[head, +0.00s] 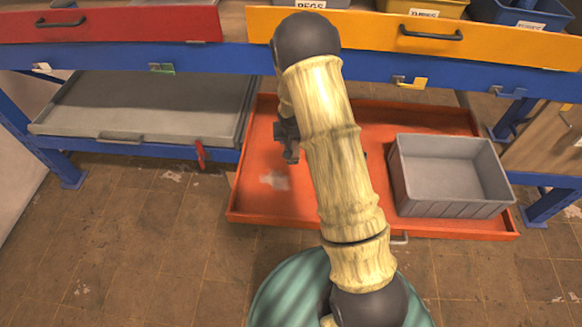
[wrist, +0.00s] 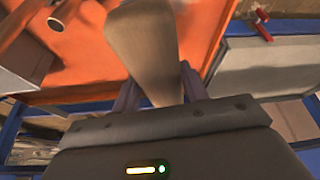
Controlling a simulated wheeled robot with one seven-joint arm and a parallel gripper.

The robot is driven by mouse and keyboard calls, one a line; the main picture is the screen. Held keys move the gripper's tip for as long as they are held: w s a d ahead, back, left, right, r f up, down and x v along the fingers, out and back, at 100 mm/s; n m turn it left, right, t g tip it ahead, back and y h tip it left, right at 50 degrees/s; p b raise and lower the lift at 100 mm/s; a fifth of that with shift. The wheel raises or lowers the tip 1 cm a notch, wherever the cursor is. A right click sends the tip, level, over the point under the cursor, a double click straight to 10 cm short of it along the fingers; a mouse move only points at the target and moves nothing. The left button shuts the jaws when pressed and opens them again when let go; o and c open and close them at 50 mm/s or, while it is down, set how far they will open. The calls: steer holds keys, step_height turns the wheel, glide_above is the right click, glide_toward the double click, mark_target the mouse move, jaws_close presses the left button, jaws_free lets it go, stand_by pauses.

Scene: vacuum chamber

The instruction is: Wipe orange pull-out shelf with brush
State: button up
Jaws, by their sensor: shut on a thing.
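The orange pull-out shelf (head: 300,213) is drawn out below the blue rack, and a pale whitish smudge (head: 275,180) shows on its left part. My gripper (head: 288,148) is over the left-middle part of this shelf, partly hidden by my arm. In the wrist view my gripper (wrist: 158,92) is shut on a broad tan wooden piece, seemingly the brush (wrist: 143,45). The brush's bristles do not show, and the brush cannot be made out in the head view. Orange shelf surface also shows in the wrist view (wrist: 90,55). I cannot tell whether the brush touches it.
A grey bin (head: 450,205) stands on the shelf's right part. A grey shelf (head: 140,110) with a red latch (head: 200,154) is at the left. A yellow drawer (head: 480,45) and a red drawer (head: 120,25) are above. Open tiled floor lies in front.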

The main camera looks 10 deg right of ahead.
steer(key=w+f+m+b, duration=0.1)
steer(key=w+f+b, duration=0.1)
steer(key=f+b, duration=0.6)
steer(key=w+d+f+m+b, duration=0.1)
steer(key=w+f+b, duration=0.2)
steer(key=f+b, duration=0.6)
steer(key=shift+w+d+h+b, duration=0.25)
steer(key=shift+h+b, duration=0.15)
steer(key=shift+b, duration=0.5)
steer(key=shift+a, duration=0.1)
